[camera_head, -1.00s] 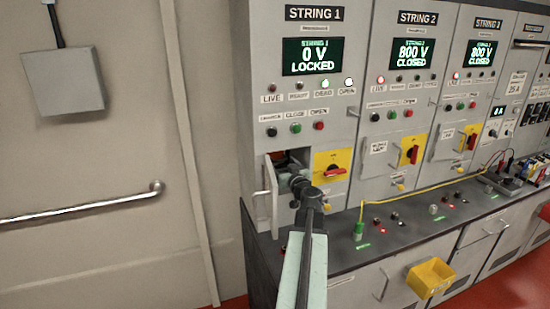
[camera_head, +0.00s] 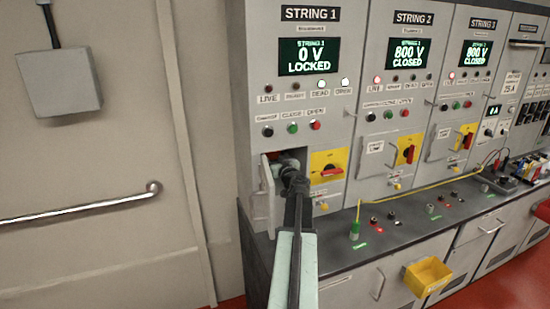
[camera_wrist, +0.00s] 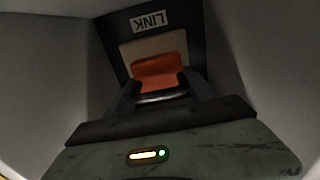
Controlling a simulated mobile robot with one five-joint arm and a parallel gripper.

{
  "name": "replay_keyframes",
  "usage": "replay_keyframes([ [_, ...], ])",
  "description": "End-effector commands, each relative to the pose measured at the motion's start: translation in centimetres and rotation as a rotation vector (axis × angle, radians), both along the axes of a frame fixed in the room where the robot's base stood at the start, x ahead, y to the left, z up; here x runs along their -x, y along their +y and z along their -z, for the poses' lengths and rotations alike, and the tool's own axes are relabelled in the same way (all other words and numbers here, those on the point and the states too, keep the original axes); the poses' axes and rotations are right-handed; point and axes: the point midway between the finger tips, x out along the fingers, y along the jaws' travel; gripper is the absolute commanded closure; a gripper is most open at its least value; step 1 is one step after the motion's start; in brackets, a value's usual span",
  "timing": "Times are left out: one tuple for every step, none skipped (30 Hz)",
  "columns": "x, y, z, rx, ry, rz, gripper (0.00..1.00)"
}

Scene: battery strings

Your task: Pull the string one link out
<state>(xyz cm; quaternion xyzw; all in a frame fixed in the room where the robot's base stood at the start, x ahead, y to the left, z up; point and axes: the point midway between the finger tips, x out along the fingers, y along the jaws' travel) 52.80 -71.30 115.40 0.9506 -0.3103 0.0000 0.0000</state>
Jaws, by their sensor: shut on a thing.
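The STRING 1 cabinet (camera_head: 310,100) is at the centre left of the head view, its display reading 0 V LOCKED. Its small door (camera_head: 264,192) stands open beside a dark compartment. My gripper (camera_head: 287,163) reaches into that opening, and its fingertips are hidden in the head view. In the wrist view the orange link (camera_wrist: 158,72) sits in front of a pale plate, below a LINK label (camera_wrist: 149,21) that appears upside down. My gripper is shut on the orange link, which shows between the fingers. How far the link is seated cannot be told.
A yellow panel with a red rotary handle (camera_head: 331,171) is just right of the opening. The counter (camera_head: 400,225) below carries a green plug (camera_head: 355,230) with a yellow cable. STRING 2 and STRING 3 read 800 V CLOSED. A wall rail (camera_head: 80,208) is at left.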

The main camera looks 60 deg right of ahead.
Motion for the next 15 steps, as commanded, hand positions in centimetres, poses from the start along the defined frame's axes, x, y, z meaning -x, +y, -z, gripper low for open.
replay_keyframes([
  [0.1,0.1,0.0,0.000,0.000,0.001,1.00],
  [0.3,0.2,0.0,0.000,0.000,0.001,1.00],
  [0.6,0.4,0.0,0.000,0.000,0.001,1.00],
  [0.9,0.7,0.0,0.000,0.000,0.001,1.00],
  [1.2,1.0,0.0,0.000,0.000,0.002,1.00],
  [1.8,1.4,0.0,0.000,0.000,0.002,1.00],
  [2.3,1.8,0.0,0.000,0.000,0.003,1.00],
  [2.8,2.1,0.0,0.000,0.000,0.003,1.00],
  [3.5,2.6,0.0,0.000,0.000,0.003,1.00],
  [3.9,2.9,0.0,0.000,0.000,0.002,1.00],
  [4.2,3.1,0.0,0.000,0.000,0.002,1.00],
  [4.4,3.3,0.0,0.000,0.000,0.002,1.00],
  [4.5,3.3,0.0,0.000,0.000,0.002,1.00],
  [4.6,3.3,0.0,0.000,0.000,0.001,1.00],
  [4.5,3.2,0.0,-0.001,0.001,0.001,1.00],
])
